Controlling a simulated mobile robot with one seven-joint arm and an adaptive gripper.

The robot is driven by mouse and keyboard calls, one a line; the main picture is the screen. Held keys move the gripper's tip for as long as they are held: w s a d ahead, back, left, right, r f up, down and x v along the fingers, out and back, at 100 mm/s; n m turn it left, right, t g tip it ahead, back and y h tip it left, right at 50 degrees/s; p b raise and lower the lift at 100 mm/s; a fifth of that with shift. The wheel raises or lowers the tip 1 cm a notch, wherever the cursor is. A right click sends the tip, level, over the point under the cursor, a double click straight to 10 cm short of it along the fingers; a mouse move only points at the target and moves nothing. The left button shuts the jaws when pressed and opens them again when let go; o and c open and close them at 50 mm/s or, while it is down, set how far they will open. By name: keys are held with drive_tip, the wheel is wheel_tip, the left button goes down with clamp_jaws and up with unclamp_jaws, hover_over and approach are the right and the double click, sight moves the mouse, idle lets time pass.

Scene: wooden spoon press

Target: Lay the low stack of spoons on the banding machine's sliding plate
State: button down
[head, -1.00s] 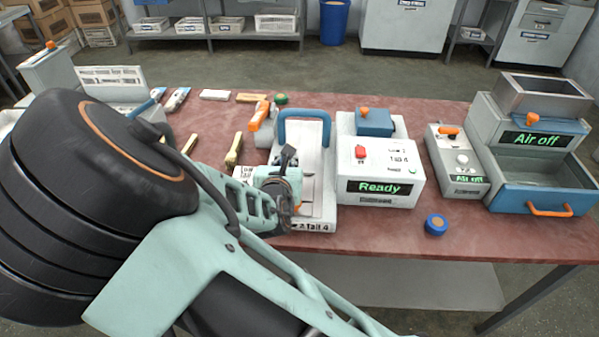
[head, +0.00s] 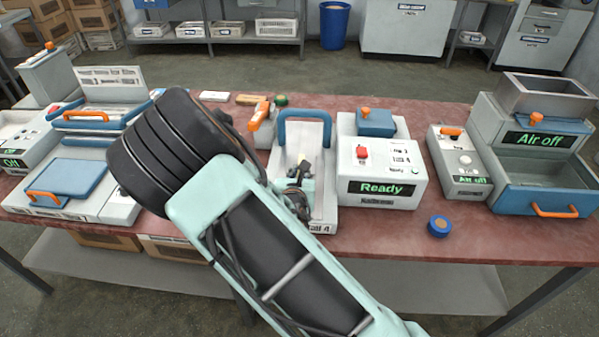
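My gripper (head: 299,194) is small and partly hidden by its own links in the head view. It is over the white plate with a blue arched handle (head: 304,116), which looks like the sliding plate. I cannot tell whether it touches the plate. A small yellowish patch (head: 302,164) shows at the gripper; it may be spoons, but is too small to tell. The white box reading "Ready" (head: 381,172) stands just right of the plate, probably part of the banding machine. No spoon stack can be made out clearly; my arm covers the table left of the plate.
The "Air off" machine (head: 540,140) with a blue tray is at the right. A blue-lidded device (head: 65,178) with an orange handle is at the left.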

drive_tip(key=c, duration=2)
unclamp_jaws()
drive_tip(key=shift+o, duration=0.2)
drive_tip(key=shift+r, duration=0.15)
drive_tip(key=p+v, duration=0.1)
drive_tip(key=v, duration=1.1)
drive_tip(key=shift+s, duration=0.1)
